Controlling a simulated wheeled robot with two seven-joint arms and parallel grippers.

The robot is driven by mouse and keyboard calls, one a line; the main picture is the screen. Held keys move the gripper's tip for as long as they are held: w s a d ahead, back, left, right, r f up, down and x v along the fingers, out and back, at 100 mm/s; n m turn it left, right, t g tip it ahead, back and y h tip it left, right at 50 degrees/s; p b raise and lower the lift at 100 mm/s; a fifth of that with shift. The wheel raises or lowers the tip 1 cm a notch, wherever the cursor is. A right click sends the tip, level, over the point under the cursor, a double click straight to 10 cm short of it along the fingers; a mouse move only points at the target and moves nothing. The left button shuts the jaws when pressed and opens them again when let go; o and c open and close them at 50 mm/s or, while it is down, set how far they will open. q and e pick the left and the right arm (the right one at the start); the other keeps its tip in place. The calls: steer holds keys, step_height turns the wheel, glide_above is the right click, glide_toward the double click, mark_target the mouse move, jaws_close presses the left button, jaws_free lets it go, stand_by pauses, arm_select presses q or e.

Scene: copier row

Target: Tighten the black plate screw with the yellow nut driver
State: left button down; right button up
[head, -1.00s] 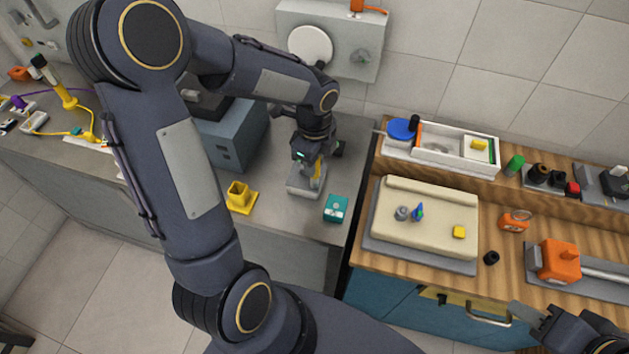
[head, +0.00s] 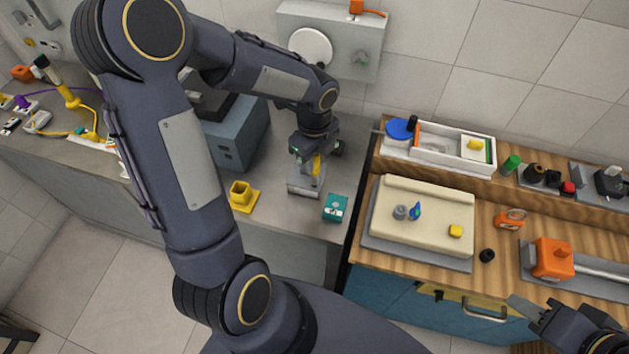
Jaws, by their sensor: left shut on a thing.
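My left gripper (head: 314,161) is over the grey counter, shut on the yellow nut driver (head: 316,166). The driver points down over a small light grey block or plate (head: 304,188) on the counter. The gripper hides part of the driver. I cannot make out the black plate screw, nor whether the driver's tip touches anything. My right gripper (head: 520,304) is at the lower right in front of the wooden bench, away from the driver. I cannot see whether its fingers are apart.
A yellow holder (head: 242,196) stands left of the block, and a teal box (head: 335,207) stands to its right. A blue-grey machine (head: 232,135) is behind on the left. The wooden bench holds a beige pad (head: 420,225), a white tray (head: 430,155) and an orange clamp (head: 552,258).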

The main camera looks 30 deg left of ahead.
arm_select(q)
steer(key=shift+f+n+b, duration=0.15)
steer(key=shift+n+b, duration=0.5)
steer(key=shift+n, duration=0.45)
steer(key=n+b, duration=0.1)
steer(key=n, duration=0.2)
steer(key=shift+n, duration=0.4)
steer(key=n+b, duration=0.1)
steer(key=n, duration=0.4)
steer(key=shift+n+b, duration=0.3)
steer(key=shift+b, duration=0.05)
steer(key=n, duration=0.3)
steer(key=shift+r, duration=0.2)
steer(key=shift+f+b, duration=0.8)
steer(key=shift+r, duration=0.1)
